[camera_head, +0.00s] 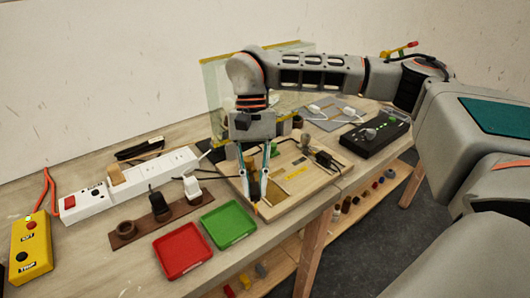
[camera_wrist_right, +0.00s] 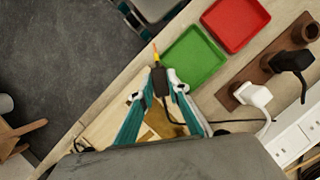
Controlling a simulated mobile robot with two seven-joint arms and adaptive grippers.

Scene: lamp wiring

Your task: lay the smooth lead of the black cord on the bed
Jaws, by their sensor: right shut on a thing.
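My right gripper (camera_head: 257,198) points down over the front edge of the wooden board (camera_head: 312,190). In the right wrist view, my right gripper (camera_wrist_right: 158,86) is shut on the black cord's end (camera_wrist_right: 159,80). An orange and yellow tip sticks out beyond the fingers, towards the green tray. A thin dark cord trails back from it between the fingers. I cannot tell from its surface whether this lead is smooth. The bed cannot be told apart clearly on the board; a brown patch there is partly hidden by the fingers.
A green tray (camera_head: 228,224) and a red tray (camera_head: 182,250) lie left of the board. A brown rack (camera_head: 127,233) holds a black plug (camera_head: 157,201) and a white plug (camera_head: 192,187). A white power strip (camera_head: 98,198) lies behind. A black control box (camera_head: 375,137) stands to the right.

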